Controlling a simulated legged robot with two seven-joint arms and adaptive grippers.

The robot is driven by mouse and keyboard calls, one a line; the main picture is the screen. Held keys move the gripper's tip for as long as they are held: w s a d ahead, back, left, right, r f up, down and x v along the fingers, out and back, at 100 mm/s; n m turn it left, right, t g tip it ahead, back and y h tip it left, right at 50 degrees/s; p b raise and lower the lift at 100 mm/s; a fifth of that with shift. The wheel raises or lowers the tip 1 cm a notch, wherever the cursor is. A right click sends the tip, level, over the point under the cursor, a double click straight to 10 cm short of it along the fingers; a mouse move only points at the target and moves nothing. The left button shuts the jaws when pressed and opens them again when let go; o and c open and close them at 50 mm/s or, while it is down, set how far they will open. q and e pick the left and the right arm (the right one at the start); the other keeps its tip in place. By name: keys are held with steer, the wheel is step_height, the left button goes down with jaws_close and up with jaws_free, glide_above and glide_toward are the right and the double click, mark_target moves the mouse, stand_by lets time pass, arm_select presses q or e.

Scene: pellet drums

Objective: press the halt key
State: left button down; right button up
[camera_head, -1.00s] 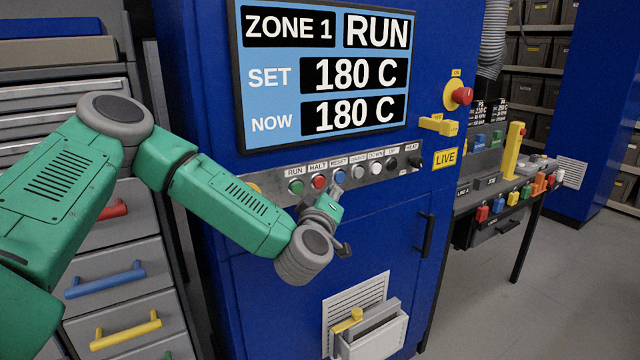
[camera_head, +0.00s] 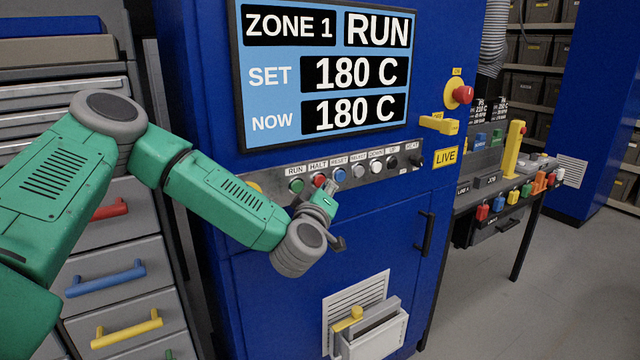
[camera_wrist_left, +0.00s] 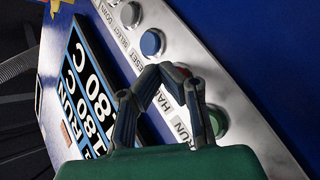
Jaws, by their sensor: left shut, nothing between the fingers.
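The halt key is a round red button (camera_head: 318,180) under the HALT label on the grey key strip of the blue cabinet. My left gripper (camera_head: 331,186) is just right of it and slightly below in the head view, with its fingers shut and empty. In the left wrist view the fingertips (camera_wrist_left: 163,74) meet in front of the strip, and the red halt key (camera_wrist_left: 183,70) shows partly hidden behind them. I cannot tell whether the fingertips touch it. The screen (camera_head: 325,75) reads RUN. My right gripper is not in view.
The green RUN key (camera_head: 296,186) and the blue RESET key (camera_head: 339,176) flank the halt key closely. A red emergency knob (camera_head: 462,95) and a yellow lever (camera_head: 438,125) stick out at the right. A pocket holder (camera_head: 375,335) hangs on the cabinet below.

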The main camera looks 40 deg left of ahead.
arm_select(q)
steer(key=shift+d, duration=0.35)
steer(key=shift+a, duration=0.15)
steer(key=shift+w+a+r, duration=0.1)
steer(key=shift+a+r, duration=0.05)
steer(key=shift+a, duration=0.3)
steer(key=shift+w+a, duration=0.15)
steer(key=shift+a, duration=0.15)
stand_by(0.9)
steer(key=shift+d, duration=0.1)
steer(key=shift+s+d, duration=0.3)
steer(key=shift+d, duration=0.4)
steer(key=shift+s+d, duration=0.3)
steer(key=shift+d, duration=0.5)
steer(key=shift+s+d, duration=0.35)
steer(key=shift+d, duration=0.4)
steer(key=shift+s+d, duration=0.3)
steer(key=shift+d, duration=0.5)
